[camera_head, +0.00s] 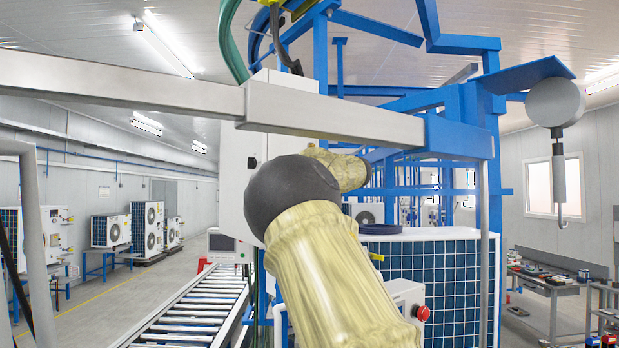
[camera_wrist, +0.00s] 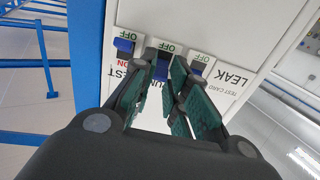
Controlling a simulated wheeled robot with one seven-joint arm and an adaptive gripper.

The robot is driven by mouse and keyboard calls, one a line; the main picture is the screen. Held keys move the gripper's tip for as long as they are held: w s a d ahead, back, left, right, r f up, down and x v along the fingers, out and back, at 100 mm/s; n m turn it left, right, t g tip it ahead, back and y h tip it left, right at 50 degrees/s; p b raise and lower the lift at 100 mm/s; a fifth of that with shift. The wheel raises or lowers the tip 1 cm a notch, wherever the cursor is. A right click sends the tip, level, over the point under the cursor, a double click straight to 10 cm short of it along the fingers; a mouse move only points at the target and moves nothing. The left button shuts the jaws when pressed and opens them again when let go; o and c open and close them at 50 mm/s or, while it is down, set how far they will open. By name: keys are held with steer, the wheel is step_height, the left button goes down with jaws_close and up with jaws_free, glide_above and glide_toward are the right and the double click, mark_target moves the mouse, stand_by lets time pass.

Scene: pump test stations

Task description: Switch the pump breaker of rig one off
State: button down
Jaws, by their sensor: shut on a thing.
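In the wrist view, a white panel (camera_wrist: 185,17) carries three blue switch levers in a row, each with an OFF mark on its upper side in the picture. The left lever (camera_wrist: 124,46), the middle lever (camera_wrist: 162,68) and the right lever (camera_wrist: 196,68) all show. My gripper (camera_wrist: 166,76) has its dark green fingers close together at the middle lever, shut on it. The label under the middle lever is mostly hidden by the fingers. In the head view, my arm hides the gripper and levers.
In the head view, a white cabinet (camera_head: 236,165) stands behind my arm, near a roller conveyor (camera_head: 195,310). A grey beam (camera_head: 330,115) crosses in front at upper height. A red button (camera_head: 422,313) sits at lower right of my arm. Workbenches (camera_head: 555,285) stand at right.

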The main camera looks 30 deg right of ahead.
steer(key=shift+f, duration=0.1)
steer(key=f+t+b, duration=0.1)
steer(key=t+b, duration=0.1)
steer(key=b, duration=0.3)
steer(key=f+t+b, duration=0.1)
steer(key=t+b, duration=0.2)
steer(key=b, duration=0.2)
steer(key=f+t+b, duration=0.1)
steer(key=t+b, duration=0.1)
steer(key=b, duration=0.3)
steer(key=shift+w+f+t, duration=0.1)
steer(key=shift+w+t, duration=0.1)
steer(key=shift+t, duration=0.2)
steer(key=shift+t+b, duration=0.4)
steer(key=shift+b, duration=0.3)
steer(key=c, duration=1.7)
jaws_free()
steer(key=shift+s, duration=0.1)
